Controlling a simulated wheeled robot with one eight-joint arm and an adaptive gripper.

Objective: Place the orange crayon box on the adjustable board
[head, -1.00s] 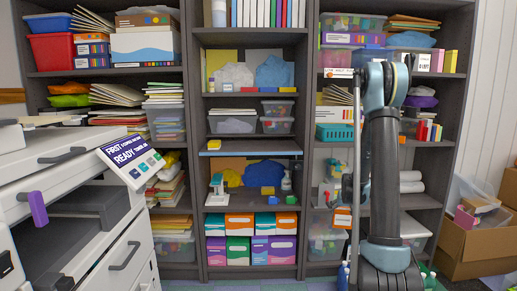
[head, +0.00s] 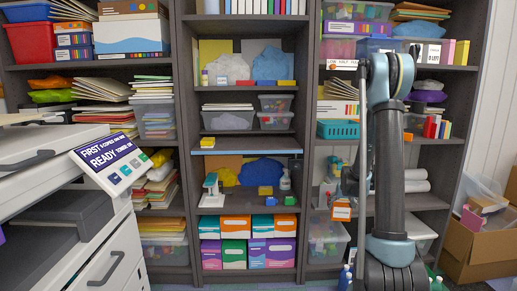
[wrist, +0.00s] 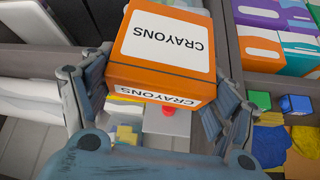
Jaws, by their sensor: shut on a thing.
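The orange crayon box (wrist: 160,72) has white labels reading CRAYONS and sits between the two fingers of my gripper (wrist: 158,82) in the wrist view. My gripper is shut on it. In the head view the box (head: 341,210) is small, held low in front of the right bookcase, beside my arm. A shelf board with a light blue front edge (head: 245,152) spans the middle bookcase; it looks like the adjustable board. It is left of the held box and higher in the picture. Its top is mostly bare, with a small yellow thing (head: 207,142) at its left end.
Several coloured boxes (head: 235,254) stand lower. Bins (head: 228,120) are above the board. A copier (head: 80,220) stands at the left, cardboard boxes (head: 480,245) at the right.

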